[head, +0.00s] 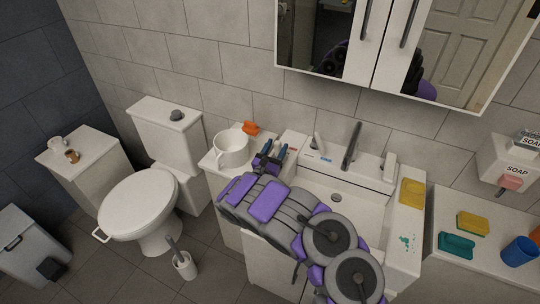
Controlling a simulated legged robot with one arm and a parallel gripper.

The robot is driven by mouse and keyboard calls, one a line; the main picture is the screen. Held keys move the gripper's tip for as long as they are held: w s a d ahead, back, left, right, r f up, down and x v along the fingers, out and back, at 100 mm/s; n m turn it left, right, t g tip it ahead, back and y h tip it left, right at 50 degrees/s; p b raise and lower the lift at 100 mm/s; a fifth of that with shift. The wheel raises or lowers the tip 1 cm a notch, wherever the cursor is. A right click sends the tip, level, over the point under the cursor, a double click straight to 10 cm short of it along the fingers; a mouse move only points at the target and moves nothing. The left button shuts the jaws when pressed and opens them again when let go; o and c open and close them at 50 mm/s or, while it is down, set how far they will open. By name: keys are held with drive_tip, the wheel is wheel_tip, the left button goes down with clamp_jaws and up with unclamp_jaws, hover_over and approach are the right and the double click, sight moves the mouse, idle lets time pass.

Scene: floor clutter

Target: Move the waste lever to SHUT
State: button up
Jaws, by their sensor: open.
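The white sink (384,201) stands at the centre right, with a dark tall spout (352,146) on its back ledge. A small pale upright lever (318,142) is left of the spout, beside tiny red and blue marks. A pale upright piece (390,165) is on the ledge's right end. I cannot read any SHUT label or tell which is the waste lever. The drain (337,197) is a grey disc in the basin. My gripper (273,149) is open and empty at the sink's left back corner, left of the small lever. My arm hides the sink's left front.
A white mug (231,148) stands close left of my gripper, with an orange object (250,128) behind it. A mirrored cabinet (368,50) hangs above. Yellow sponges (412,192) and a blue cup (519,251) are at right. A toilet (139,203) is at left.

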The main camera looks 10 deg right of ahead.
drive_tip(key=r+p+v, duration=0.1)
drive_tip(key=v, duration=0.3)
drive_tip(key=p+v, duration=0.1)
drive_tip(key=v, duration=0.2)
drive_tip(key=r+p+v, duration=0.1)
drive_tip(key=v, duration=0.3)
drive_tip(key=shift+s+a+r, duration=0.2)
drive_tip(key=shift+s+a, duration=0.2)
drive_tip(key=shift+a, duration=0.2)
drive_tip(key=shift+s+a, duration=0.15)
drive_tip(key=shift+s, duration=0.35)
